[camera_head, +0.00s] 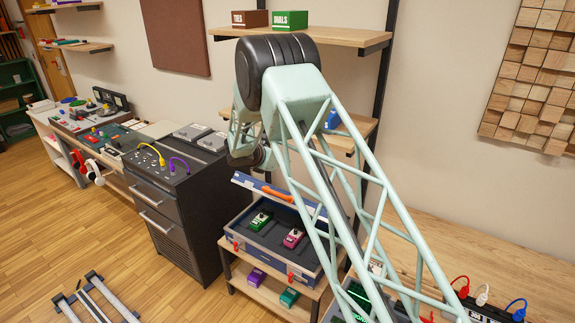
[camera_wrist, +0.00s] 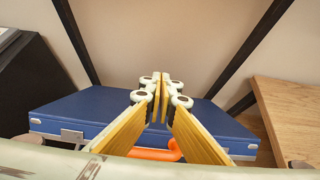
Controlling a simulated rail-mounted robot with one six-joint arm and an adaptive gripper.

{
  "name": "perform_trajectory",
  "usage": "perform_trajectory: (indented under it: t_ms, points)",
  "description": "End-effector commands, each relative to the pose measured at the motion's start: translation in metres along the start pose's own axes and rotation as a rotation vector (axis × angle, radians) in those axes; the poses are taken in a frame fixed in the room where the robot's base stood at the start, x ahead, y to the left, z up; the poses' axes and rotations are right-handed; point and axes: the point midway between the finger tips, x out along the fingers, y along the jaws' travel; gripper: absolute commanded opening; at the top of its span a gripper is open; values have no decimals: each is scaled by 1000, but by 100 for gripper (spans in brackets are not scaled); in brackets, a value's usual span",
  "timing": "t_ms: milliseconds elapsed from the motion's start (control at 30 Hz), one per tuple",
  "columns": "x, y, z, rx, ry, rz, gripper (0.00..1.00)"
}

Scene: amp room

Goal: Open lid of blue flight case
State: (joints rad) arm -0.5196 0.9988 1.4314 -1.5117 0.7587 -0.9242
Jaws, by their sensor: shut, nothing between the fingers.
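The blue flight case (camera_head: 251,252) stands on a low wooden shelf unit in the head view. Its lid (camera_head: 246,181) is raised at an angle over the back of the case, leaving the interior in sight. An orange handle (camera_head: 279,194) is on the lid's front edge. In the wrist view the lid's blue outer face (camera_wrist: 85,108) fills the middle, with the orange handle (camera_wrist: 155,154) partly behind my fingers. My gripper (camera_wrist: 163,82) is shut and empty, its yellow fingers above the lid; contact cannot be told. In the head view my arm hides the fingers and part of the lid.
A green pedal (camera_head: 260,220) and a pink pedal (camera_head: 293,238) lie inside the case. A dark drawer cabinet (camera_head: 175,205) stands close left. A wooden bench (camera_head: 480,262) with cables is right. Wall shelves (camera_head: 300,35) with dark posts rise behind the case.

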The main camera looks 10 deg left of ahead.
Motion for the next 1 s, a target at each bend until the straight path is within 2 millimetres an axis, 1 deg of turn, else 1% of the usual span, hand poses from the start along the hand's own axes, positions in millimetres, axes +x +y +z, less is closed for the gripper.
perform_trajectory:
  t_ms: [100, 600, 800, 1000]
  points:
    - [-15, 0, 7, 2, -1, 0, 0]
    - [-73, 0, 29, 1, 0, 0, 0]
    - [-88, 0, 35, 1, -1, 0, 0]
    - [-93, 0, 37, 1, 0, 0, 0]
